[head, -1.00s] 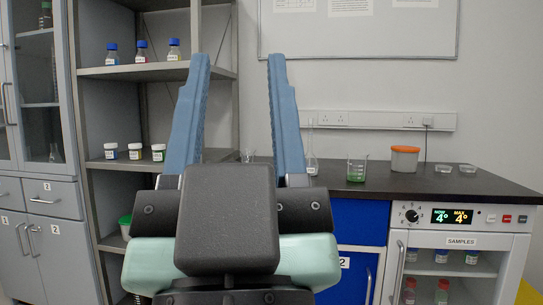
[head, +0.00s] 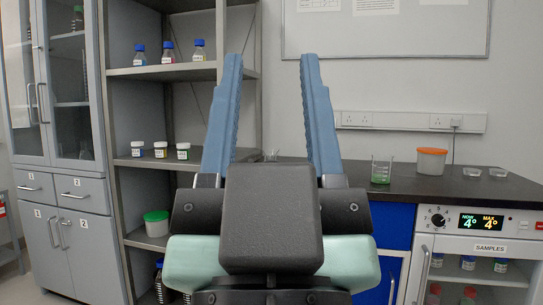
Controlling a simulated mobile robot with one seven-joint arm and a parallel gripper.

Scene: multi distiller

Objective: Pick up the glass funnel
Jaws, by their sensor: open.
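My gripper (head: 271,58) is open and empty, its two blue fingers pointing up and away in the head view. A small clear glass piece (head: 274,155) shows between the fingers, at the left end of the dark bench top. It may be the glass funnel, but it is too small and partly hidden to be sure. My gripper is well apart from it, in front of it in the view.
The dark bench (head: 440,187) carries a beaker with green liquid (head: 381,172), an orange-lidded tub (head: 431,161) and two small dishes. A samples fridge (head: 488,248) stands below right. Grey shelves (head: 165,70) with bottles and jars and a grey cabinet (head: 70,120) stand left.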

